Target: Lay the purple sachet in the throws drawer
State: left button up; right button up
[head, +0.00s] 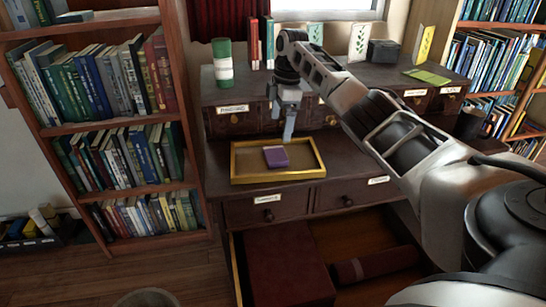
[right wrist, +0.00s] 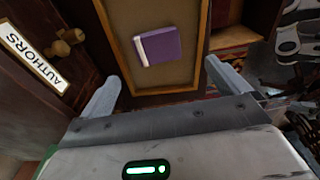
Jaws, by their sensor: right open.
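The purple sachet (head: 276,157), with a pale band at one end, lies in a gold-rimmed tray (head: 236,163) on the desk top. In the right wrist view the sachet (right wrist: 163,47) lies on the brown tray floor, ahead of the fingers. My right gripper (head: 288,135) is above the back of the tray, fingers pointing down. Its fingers are apart and empty in the right wrist view (right wrist: 163,85). Below, a wide drawer (head: 237,275) stands open; no label shows on it, so I cannot tell if it is the throws drawer. My left gripper is out of view.
The open drawer holds a dark red box (head: 285,265) and a red roll (head: 370,265), with bare floor between and around them. Two shut labelled drawers (head: 265,212) sit above it. A green-and-white cylinder (head: 222,65) stands on the upper ledge. Bookshelves flank the desk.

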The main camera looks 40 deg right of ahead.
aim_at(276, 153)
jog(key=f, duration=0.3)
jog(key=f+b, duration=0.1)
jog(key=f, duration=0.2)
jog(key=w+a+f, duration=0.1)
jog(key=f, duration=0.3)
jog(key=shift+r, duration=0.1)
jog(key=c, duration=1.1)
